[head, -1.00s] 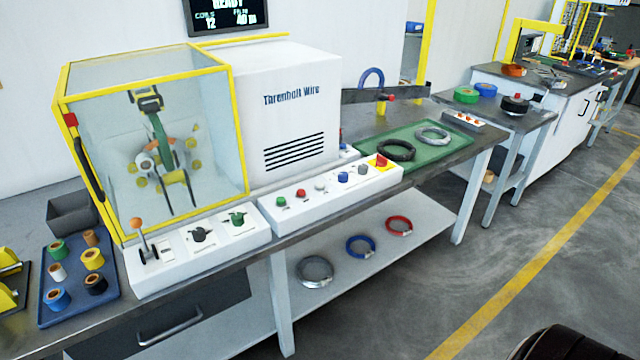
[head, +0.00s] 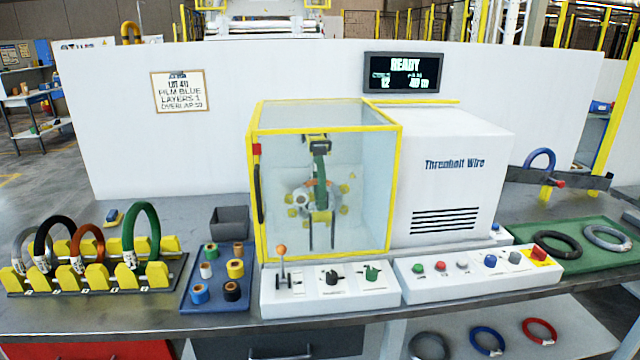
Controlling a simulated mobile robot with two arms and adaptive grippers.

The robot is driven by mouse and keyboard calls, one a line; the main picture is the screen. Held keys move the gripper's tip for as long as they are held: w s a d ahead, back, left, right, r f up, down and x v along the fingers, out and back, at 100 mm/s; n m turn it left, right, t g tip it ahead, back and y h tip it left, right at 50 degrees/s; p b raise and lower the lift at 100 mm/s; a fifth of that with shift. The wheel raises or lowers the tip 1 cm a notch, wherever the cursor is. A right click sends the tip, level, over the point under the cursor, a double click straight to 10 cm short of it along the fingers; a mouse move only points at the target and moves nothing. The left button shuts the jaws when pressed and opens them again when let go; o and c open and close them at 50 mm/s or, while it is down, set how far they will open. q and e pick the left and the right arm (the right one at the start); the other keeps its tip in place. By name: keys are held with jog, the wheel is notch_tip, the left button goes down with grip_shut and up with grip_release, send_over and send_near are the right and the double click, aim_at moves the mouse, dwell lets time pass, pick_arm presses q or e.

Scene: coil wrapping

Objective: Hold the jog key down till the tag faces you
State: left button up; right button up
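The wrapping machine has a clear guard box with yellow edges (head: 254,190), which looks closed. Inside, a green coil (head: 320,180) hangs on the wrapping head, seen nearly edge-on. I cannot make out a tag on it. In front is a white panel (head: 480,281) with a green button (head: 418,267), a red button (head: 440,266), a pale button (head: 462,264), a blue button (head: 490,260) and a red switch on yellow (head: 540,253). Their labels are too small to read, so I cannot tell which is the jog key. Neither gripper is in view.
A left panel carries an orange-knobbed lever (head: 281,250) and two rotary knobs. A screen (head: 404,72) reads READY. A rack of coils (head: 90,285) and a blue tray of film rolls (head: 217,300) stand left. A green mat (head: 590,272) with two coils lies right.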

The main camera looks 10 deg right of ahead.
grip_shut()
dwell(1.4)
